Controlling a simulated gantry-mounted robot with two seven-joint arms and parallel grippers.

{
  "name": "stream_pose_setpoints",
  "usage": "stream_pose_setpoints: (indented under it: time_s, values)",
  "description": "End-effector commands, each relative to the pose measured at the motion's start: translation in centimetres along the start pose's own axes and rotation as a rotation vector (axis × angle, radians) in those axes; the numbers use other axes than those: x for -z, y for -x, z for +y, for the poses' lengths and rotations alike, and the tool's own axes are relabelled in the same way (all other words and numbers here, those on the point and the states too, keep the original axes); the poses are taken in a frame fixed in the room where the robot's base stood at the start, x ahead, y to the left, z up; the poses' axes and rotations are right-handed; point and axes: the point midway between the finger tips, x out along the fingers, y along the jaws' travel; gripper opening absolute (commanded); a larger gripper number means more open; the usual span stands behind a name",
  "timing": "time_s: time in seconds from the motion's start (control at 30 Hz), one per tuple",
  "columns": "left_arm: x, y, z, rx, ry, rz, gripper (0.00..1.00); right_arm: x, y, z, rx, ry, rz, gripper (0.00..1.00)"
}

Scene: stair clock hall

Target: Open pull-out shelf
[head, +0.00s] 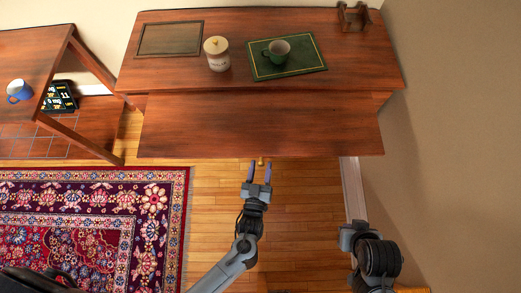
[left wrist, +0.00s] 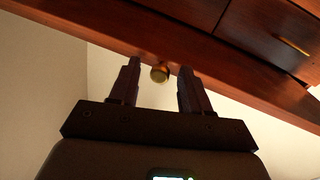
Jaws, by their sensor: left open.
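The pull-out shelf (head: 260,125) is a flat reddish-brown board jutting out below the front of the desk top (head: 340,70). A small brass knob (head: 261,161) is on its front edge; it also shows in the left wrist view (left wrist: 159,73). My left gripper (head: 260,166) is open at the shelf's front edge, with one finger on each side of the knob. Whether either finger touches the knob, I cannot tell. Part of my right arm shows at lower right, but its gripper is not in view.
A lidded jar (head: 217,54), a green mug (head: 278,51) on a green book (head: 300,64) and a dark wooden stand (head: 354,17) are on the desk. A side table with a blue mug (head: 19,91) stands left. Wooden floor in front is clear beside the patterned rug (head: 90,215).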

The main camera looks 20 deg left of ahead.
Motion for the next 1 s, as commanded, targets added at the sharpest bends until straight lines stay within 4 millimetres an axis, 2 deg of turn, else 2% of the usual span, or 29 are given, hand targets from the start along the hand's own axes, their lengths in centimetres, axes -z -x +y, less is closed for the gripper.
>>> stream_pose_setpoints:
  time_s: [0.13, 0.27, 0.7, 1.0]
  values:
    - [0.0, 0.5, 0.0, 0.0, 0.0, -0.002, 0.47, 0.0, 0.1, 0.0, 0.001, -0.002, 0.0, 0.0]
    - [0.0, 1.8, 0.0, 0.0, -0.001, -0.002, 0.47, 0.1, 0.2, -0.1, 0.003, -0.004, 0.001, 0.0]
    - [0.0, 8.9, 0.0, 0.0, 0.0, -0.002, 0.47, 0.3, 0.8, -0.2, 0.008, -0.01, 0.002, 0.0]
    - [0.0, 10.8, 0.0, 0.0, 0.0, 0.0, 0.47, 0.4, 0.9, -0.2, 0.008, -0.009, 0.002, 0.0]
